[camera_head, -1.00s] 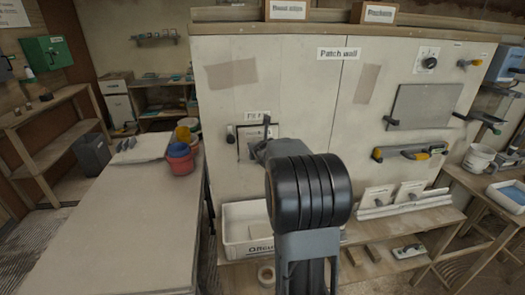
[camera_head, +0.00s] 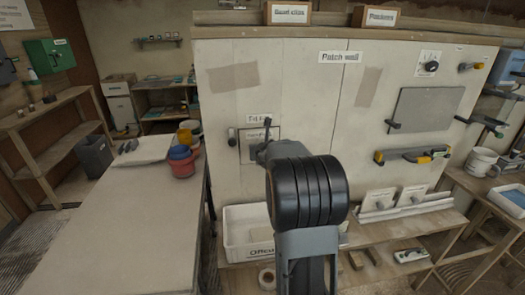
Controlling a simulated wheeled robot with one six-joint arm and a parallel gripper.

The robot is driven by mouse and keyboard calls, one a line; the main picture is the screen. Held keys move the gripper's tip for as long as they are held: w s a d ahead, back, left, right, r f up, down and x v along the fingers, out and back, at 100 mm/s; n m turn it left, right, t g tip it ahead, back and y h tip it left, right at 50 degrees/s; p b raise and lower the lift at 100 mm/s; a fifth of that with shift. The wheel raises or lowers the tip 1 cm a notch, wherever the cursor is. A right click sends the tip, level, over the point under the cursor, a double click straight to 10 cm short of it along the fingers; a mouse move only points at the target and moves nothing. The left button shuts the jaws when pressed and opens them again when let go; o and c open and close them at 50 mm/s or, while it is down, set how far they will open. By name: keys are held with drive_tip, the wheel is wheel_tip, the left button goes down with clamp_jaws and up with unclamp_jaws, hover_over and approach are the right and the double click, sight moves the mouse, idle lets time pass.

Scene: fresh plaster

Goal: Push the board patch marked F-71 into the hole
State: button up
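The patch wall (camera_head: 300,90) stands in front of me. Low on its left side is a squarish opening with a dark outline and a small label (camera_head: 259,118) above it. A pale board piece (camera_head: 252,146) with a small printed label fills much of that outline; its marking is too small to read, so I cannot tell if it is F-71. Whether it is flush is unclear. My gripper (camera_head: 266,138) is at the right part of this piece, close to or touching it. My own arm hides most of the gripper and the lower right of the opening.
A dark round knob (camera_head: 232,137) is left of the opening. A white bin (camera_head: 240,236) stands on the shelf below. Two pale boards with knobs (camera_head: 380,202) stand in a rack at right. A grey panel (camera_head: 424,110) is clamped on the wall.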

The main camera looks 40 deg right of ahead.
drive_tip(key=shift+w+d, duration=0.1)
drive_tip(key=shift+w, duration=0.05)
idle(0.3)
drive_tip(key=o, duration=0.9)
drive_tip(key=shift+o, duration=1.4)
drive_tip(key=shift+s+a+b, duration=0.3)
drive_tip(key=shift+s+a, duration=0.15)
drive_tip(key=shift+s, duration=0.45)
drive_tip(key=shift+s+a+b, duration=0.35)
drive_tip(key=shift+s+a, duration=0.05)
drive_tip(key=shift+s, duration=0.45)
drive_tip(key=shift+s+a+b, duration=0.3)
drive_tip(key=shift+s+a, duration=0.15)
drive_tip(key=shift+s, duration=0.45)
